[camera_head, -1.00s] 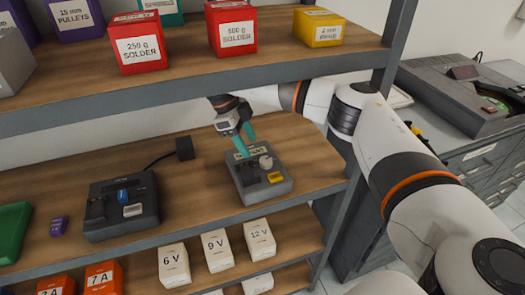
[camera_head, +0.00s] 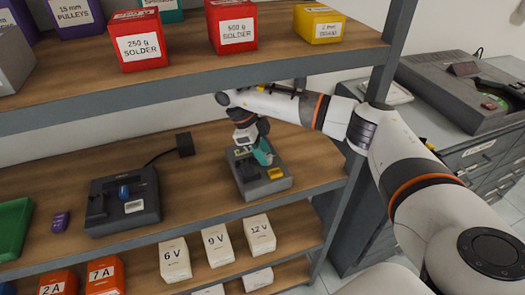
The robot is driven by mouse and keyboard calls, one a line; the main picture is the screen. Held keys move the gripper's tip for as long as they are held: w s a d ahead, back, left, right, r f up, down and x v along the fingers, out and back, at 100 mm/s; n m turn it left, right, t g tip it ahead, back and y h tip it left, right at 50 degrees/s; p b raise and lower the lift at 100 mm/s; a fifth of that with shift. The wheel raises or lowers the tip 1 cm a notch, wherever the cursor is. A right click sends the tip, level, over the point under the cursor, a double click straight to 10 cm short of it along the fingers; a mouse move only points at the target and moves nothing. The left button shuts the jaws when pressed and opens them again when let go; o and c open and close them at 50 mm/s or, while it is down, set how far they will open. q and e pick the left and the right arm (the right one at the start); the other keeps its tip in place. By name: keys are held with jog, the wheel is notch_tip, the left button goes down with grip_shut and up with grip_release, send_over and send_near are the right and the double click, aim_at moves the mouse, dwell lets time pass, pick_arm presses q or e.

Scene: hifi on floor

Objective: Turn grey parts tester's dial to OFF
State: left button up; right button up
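The grey parts tester (camera_head: 263,187) sits on the middle shelf at the right, with a yellow label (camera_head: 275,173) on its front. My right gripper (camera_head: 265,158) has teal fingers and reaches down over the tester's top from above. Its fingertips are at the place of the dial and hide it, so I cannot read the dial's setting. Whether the fingers touch or grip the dial cannot be told. My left gripper is not in view.
A dark device with a blue knob (camera_head: 123,192) stands left on the same shelf, its cable running to a black adapter (camera_head: 185,145). The upper shelf's edge (camera_head: 200,95) and right post (camera_head: 382,75) are close to my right arm. White boxes (camera_head: 217,244) stand below.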

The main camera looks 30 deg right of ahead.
jog(key=shift+c, duration=1.3)
